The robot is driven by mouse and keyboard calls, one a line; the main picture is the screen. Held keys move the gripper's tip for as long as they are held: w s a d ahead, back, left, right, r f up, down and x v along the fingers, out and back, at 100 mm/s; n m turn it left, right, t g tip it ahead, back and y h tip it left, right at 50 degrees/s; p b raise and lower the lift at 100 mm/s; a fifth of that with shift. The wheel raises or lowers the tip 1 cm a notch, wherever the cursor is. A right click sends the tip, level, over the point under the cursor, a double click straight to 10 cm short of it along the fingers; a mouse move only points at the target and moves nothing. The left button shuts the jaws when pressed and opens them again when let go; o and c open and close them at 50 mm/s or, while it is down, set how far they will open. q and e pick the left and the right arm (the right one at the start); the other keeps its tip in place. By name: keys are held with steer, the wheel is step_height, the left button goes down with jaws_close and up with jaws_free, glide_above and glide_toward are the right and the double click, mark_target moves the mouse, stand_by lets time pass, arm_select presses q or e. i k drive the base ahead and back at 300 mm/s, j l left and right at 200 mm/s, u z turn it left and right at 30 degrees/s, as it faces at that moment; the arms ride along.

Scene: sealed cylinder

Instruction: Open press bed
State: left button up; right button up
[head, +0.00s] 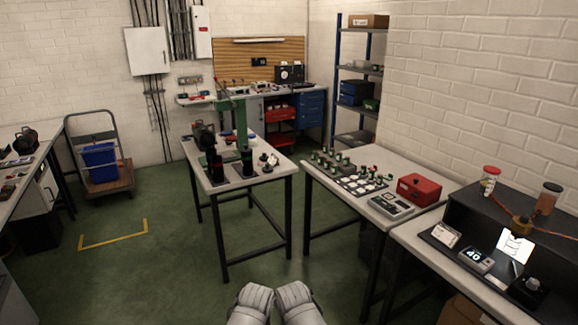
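A green upright press frame (241,122) stands on the middle table (262,186), with a long arm reaching up and to the left at its top. Dark cylindrical parts (247,160) stand at its foot on dark pads. I cannot tell at this distance which part is the press bed or whether it is open. Two pale grey rounded links of my own arms show at the bottom edge, well short of the table. No gripper fingers show.
A table at right holds several small fittings, a red box (419,189) and a device (391,206). A nearer bench has a dark riser (512,219). A trolley with a blue bin (99,162) stands at left. Green floor is clear left of the middle table.

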mark_target(226, 154)
steer(key=i+j+z, duration=0.15)
steer(key=z, duration=0.35)
steer(key=i+j+z, duration=0.15)
steer(key=j, duration=0.25)
steer(key=i+j+z, duration=0.15)
steer(key=j, duration=0.3)
steer(key=j+z, duration=0.15)
steer(key=j, duration=0.25)
steer(key=i+j, duration=0.15)
steer(key=j, duration=0.45)
steer(key=i+j, duration=0.1)
steer(key=j, duration=0.5)
steer(key=i+j+z, duration=0.1)
steer(key=j, duration=0.5)
steer(key=i+j, duration=0.15)
steer(key=j, duration=0.5)
steer(key=i+j, duration=0.1)
steer(key=j, duration=0.5)
steer(key=i+j+z, duration=0.1)
steer(key=j, duration=0.5)
steer(key=i+j, duration=0.1)
steer(key=j, duration=0.55)
